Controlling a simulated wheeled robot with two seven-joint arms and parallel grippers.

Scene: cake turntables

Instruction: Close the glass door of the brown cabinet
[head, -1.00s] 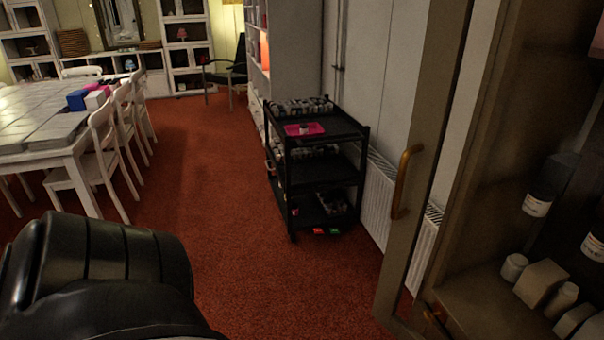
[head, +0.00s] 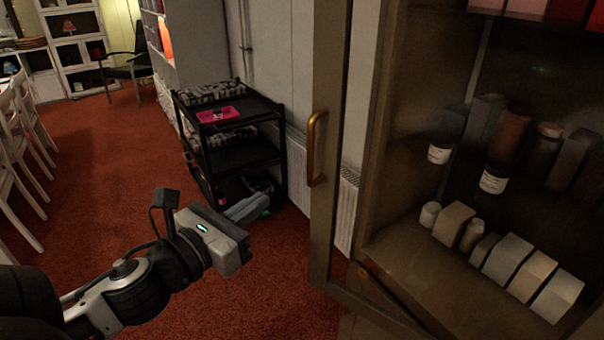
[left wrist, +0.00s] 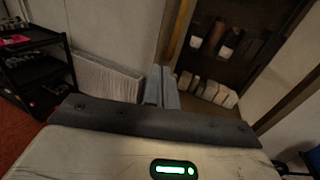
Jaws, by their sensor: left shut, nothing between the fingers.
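The brown cabinet (head: 440,270) stands at the right of the head view, with its shelves exposed. Its glass door stands open, with a brown frame (head: 328,70) and a brass handle (head: 315,150) on the outer edge. The wall and radiator show through the glass. My left gripper (head: 258,202) is shut and empty, left of the door and lower than the handle in the picture, apart from it. In the left wrist view the closed fingers (left wrist: 162,88) point toward the door frame (left wrist: 181,35) and the cabinet. My right gripper is out of view.
A black cart (head: 238,155) with a pink tray (head: 220,115) stands behind my left gripper. A white radiator (head: 298,170) runs along the wall. Bottles and boxes (head: 508,262) sit on the cabinet shelves. White chairs (head: 25,130) are at the left; red carpet (head: 110,190) between is free.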

